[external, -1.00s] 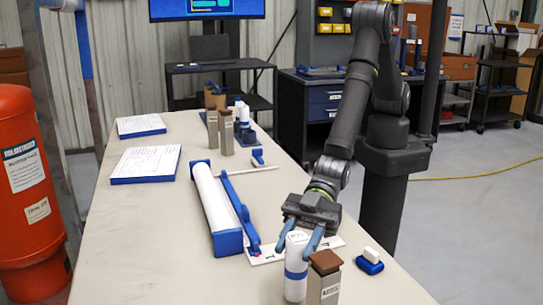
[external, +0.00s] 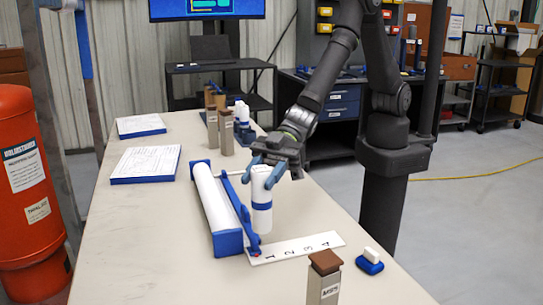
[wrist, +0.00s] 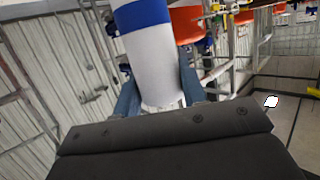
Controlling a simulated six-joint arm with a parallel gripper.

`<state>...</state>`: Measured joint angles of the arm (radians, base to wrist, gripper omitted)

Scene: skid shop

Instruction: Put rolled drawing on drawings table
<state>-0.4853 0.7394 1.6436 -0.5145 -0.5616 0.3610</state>
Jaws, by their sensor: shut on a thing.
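My gripper (external: 265,172) is shut on an upright white cylinder with a blue band (external: 261,215). It holds the cylinder above the pale table (external: 150,230), near the blue lever arm and numbered white strip. In the wrist view, the cylinder (wrist: 152,65) stands between the two blue fingers of my gripper (wrist: 160,92). A long white roll (external: 213,197) lies in a blue-ended holder on the same table, left of my gripper. I cannot tell for certain which of these is the rolled drawing. No separate drawings table is identifiable.
A brown-capped post (external: 324,280) and a blue block with a white top (external: 370,260) stand at the front right. The numbered strip (external: 295,248) lies below my gripper. Blue-edged sheets (external: 147,163) lie at left. More posts (external: 226,132) stand at the back.

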